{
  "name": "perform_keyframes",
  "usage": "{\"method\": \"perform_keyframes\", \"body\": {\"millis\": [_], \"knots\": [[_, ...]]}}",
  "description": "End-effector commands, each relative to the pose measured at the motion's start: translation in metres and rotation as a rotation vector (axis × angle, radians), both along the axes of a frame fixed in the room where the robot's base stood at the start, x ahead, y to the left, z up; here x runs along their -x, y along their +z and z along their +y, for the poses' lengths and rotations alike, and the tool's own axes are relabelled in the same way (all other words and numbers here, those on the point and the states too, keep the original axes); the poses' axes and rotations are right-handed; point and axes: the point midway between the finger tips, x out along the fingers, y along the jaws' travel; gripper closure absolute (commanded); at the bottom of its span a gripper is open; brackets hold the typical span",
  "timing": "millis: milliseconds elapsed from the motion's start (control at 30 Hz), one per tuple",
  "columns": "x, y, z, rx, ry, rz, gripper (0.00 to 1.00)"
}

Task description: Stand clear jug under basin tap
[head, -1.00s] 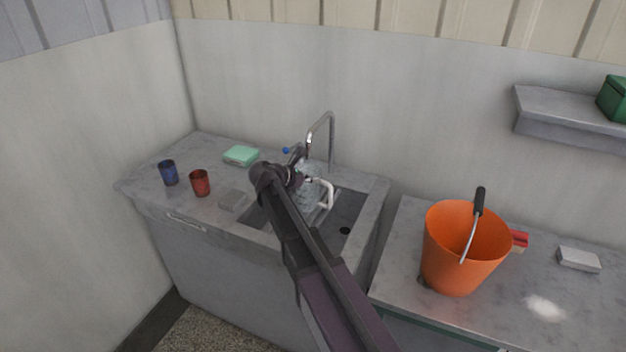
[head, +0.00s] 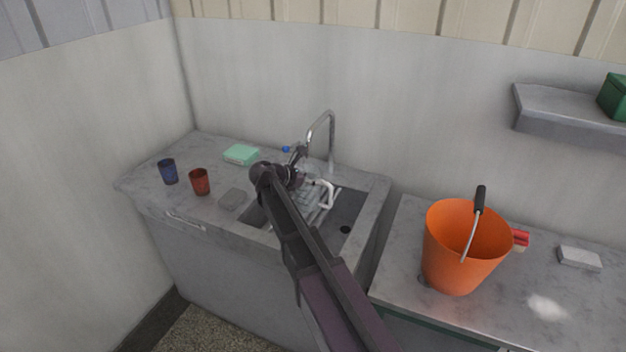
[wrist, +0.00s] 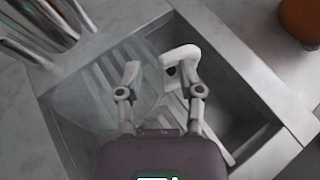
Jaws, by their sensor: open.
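The clear jug (wrist: 92,98) is in the basin (head: 349,213), over a slatted rack, its see-through body hard to make out. Its white handle (head: 327,194) shows to the right of my wrist in the head view. In the wrist view the handle (wrist: 180,56) lies just ahead of my gripper (wrist: 165,82), close to the right finger. My gripper is open, its fingers apart; contact with the handle is unclear. The tap (head: 331,135) arches over the back of the basin, close to the jug. My arm hides part of the jug in the head view.
An orange bucket (head: 452,260) stands on the right worktop. A shelf (head: 560,112) hangs at upper right.

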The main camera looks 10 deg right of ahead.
Motion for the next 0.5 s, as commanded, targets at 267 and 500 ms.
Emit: {"method": "perform_keyframes", "body": {"millis": [267,500], "knots": [[0.0,0.012,0.0,0.0,0.0,0.0,0.51],[0.009,0.025,0.006,0.0,0.001,0.0,0.51]]}}
